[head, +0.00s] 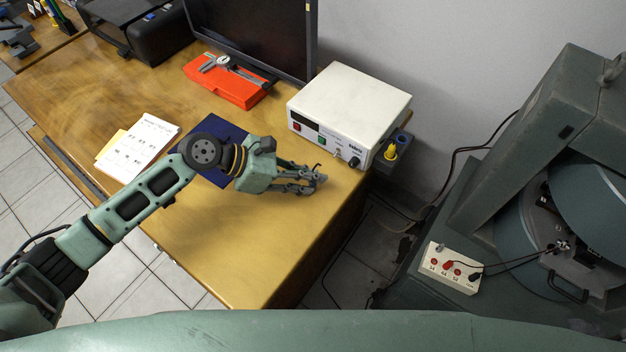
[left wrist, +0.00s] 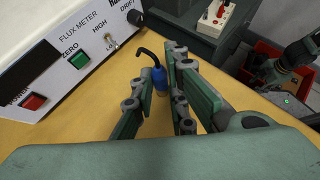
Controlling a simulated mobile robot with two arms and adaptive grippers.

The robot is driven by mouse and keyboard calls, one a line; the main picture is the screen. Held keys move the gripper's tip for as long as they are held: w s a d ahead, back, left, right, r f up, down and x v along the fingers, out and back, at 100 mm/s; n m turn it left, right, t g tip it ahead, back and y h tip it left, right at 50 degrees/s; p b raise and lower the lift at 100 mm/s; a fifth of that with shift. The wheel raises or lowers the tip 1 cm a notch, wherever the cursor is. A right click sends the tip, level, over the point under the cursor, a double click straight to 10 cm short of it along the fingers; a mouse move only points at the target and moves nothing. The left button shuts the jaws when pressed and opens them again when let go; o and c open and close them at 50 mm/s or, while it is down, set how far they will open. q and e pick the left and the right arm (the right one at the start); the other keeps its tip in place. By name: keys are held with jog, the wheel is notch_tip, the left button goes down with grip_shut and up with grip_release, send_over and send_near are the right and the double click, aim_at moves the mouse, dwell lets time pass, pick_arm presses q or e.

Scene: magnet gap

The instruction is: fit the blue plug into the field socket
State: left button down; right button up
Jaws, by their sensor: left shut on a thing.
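My left gripper (head: 318,181) is shut on the blue plug (left wrist: 159,80), above the table beside the flux meter. In the left wrist view the plug stands between the fingers with its dark, bent cable end at the top. In the head view the fingers mostly hide it. A white socket panel (head: 447,268) with red sockets sits on the magnet's base, right of the table and apart from the plug; part of it shows in the left wrist view (left wrist: 215,18). I cannot read which socket is the field one.
The white flux meter (head: 348,105) stands close beyond the left gripper. A holder with a yellow plug (head: 390,152) is at the table's right edge. A gap separates the table from the big magnet (head: 540,190). Dark leads run from the panel to the magnet.

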pick_arm(q)
jog(key=shift+r, duration=0.45)
jog(key=r, duration=0.4)
jog(key=shift+s+d+p, duration=0.3)
jog(key=shift+d+p, duration=0.05)
jog(key=s+d+r+p, duration=0.1)
jog(key=s+d+r, duration=0.5)
jog(key=s+d, duration=0.1)
jog(key=shift+d+r, duration=0.15)
jog(key=shift+d, duration=0.35)
